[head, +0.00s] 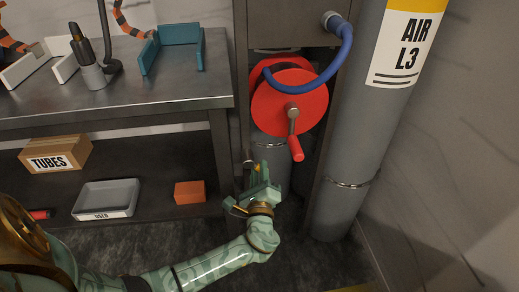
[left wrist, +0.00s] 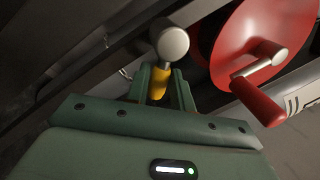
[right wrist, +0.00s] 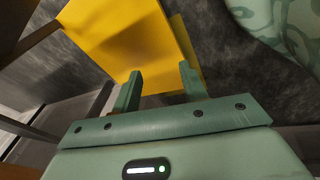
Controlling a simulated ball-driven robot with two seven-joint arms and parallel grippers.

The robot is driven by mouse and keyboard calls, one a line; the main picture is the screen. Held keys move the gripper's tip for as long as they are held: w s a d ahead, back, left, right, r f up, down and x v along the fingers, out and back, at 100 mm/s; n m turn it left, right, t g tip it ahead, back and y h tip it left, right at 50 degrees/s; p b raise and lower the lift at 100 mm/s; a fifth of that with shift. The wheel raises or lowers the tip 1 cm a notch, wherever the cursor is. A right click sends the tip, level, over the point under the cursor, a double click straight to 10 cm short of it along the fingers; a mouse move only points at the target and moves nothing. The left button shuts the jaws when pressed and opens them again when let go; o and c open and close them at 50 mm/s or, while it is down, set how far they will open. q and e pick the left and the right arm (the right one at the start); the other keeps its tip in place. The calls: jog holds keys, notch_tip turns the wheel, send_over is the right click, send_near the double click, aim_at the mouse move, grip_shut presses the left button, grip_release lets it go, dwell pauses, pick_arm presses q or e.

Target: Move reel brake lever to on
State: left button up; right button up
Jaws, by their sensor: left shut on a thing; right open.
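The red hose reel (head: 290,105) hangs in the dark frame beside the grey cylinder, with its red crank handle (head: 296,148) pointing down; it also shows in the left wrist view (left wrist: 235,50). Below it is the reel brake lever, a yellow piece (left wrist: 158,84) with a grey round part above it. My left gripper (head: 260,178) reaches up below the reel, and its two fingers are shut on the yellow part of the lever. The fingers mostly hide the lever in the head view. My right gripper (right wrist: 160,85) is open and empty, outside the head view.
A blue hose (head: 325,75) loops from the reel. The cylinder marked AIR L3 (head: 345,160) stands right of the reel. A steel bench (head: 120,80) is at left, with a TUBES box (head: 50,154) underneath. A yellow surface (right wrist: 120,35) lies beyond my right gripper.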

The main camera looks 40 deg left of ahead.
pick_arm(q)
jog(key=shift+d+n, duration=0.1)
jog(key=shift+n, duration=0.3)
pick_arm(e)
jog(key=shift+w+a+r, duration=0.15)
jog(key=shift+w+a, duration=0.15)
jog(key=shift+w, duration=0.05)
pick_arm(q)
jog(key=shift+r, duration=0.1)
jog(key=o, duration=1)
jog(key=p+v, duration=0.3)
jog(key=v, duration=1.3)
jog(key=shift+d+p, duration=0.15)
jog(key=shift+p, duration=0.2)
pick_arm(e)
jog(key=s+d+f+n+g+h, duration=0.1)
jog(key=s+d+g+h, duration=0.1)
jog(key=s+d, duration=0.3)
jog(key=shift+s+d+f, duration=0.15)
jog(key=shift+s+d, duration=0.05)
